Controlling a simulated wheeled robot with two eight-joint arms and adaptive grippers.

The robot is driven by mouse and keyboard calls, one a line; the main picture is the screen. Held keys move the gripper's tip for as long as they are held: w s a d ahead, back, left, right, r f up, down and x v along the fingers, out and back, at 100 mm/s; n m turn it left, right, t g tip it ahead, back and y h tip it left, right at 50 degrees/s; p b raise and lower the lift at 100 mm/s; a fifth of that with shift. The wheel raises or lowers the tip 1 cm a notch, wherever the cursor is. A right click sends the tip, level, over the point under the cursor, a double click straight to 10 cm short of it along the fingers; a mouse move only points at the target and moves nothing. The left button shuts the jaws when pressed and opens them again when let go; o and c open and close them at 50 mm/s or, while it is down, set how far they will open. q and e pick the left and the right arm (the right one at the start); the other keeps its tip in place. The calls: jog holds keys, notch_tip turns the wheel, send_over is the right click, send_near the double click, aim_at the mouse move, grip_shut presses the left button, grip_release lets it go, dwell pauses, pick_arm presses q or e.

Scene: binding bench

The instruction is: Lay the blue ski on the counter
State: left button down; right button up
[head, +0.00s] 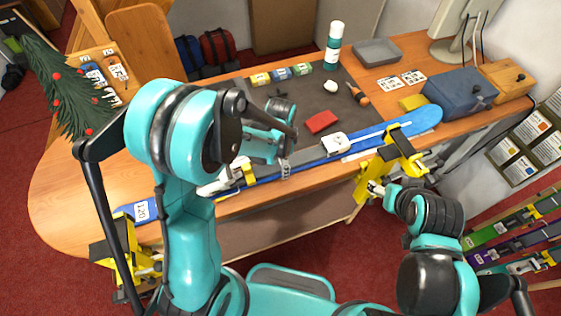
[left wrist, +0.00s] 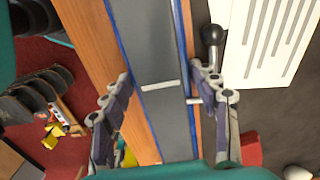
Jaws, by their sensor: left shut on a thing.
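The long blue ski (head: 425,118) lies lengthwise along the front of the wooden counter (head: 60,190). Its other end, marked 120, is at the left. I cannot tell whether its whole length touches the top. My left gripper (head: 272,168) is shut on the ski near its middle, partly hidden by my left arm. In the left wrist view, the ski's grey face with blue edges (left wrist: 160,75) runs between the fingers of my left gripper (left wrist: 163,95). My right gripper (head: 378,189) is by a yellow clamp (head: 400,155); its fingers are unclear.
A dark mat (head: 300,95) holds a red block (head: 321,122), a green bottle (head: 334,50) and small boxes. A blue box (head: 460,92) stands at the right end. A small tree (head: 65,90) stands at left. Another yellow clamp (head: 120,258) is at lower left.

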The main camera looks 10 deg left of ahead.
pick_arm(q)
jog(key=shift+c, duration=2.2)
grip_release()
jog(key=shift+r, duration=0.1)
notch_tip(320, 180, up, 11)
jog(key=p, duration=0.3)
jog(key=s+a+r+n+t, duration=0.6)
jog(key=s+r+n, duration=0.3)
jog(key=s+n, duration=0.2)
jog(key=shift+t, duration=0.6)
jog(key=shift+f, duration=0.1)
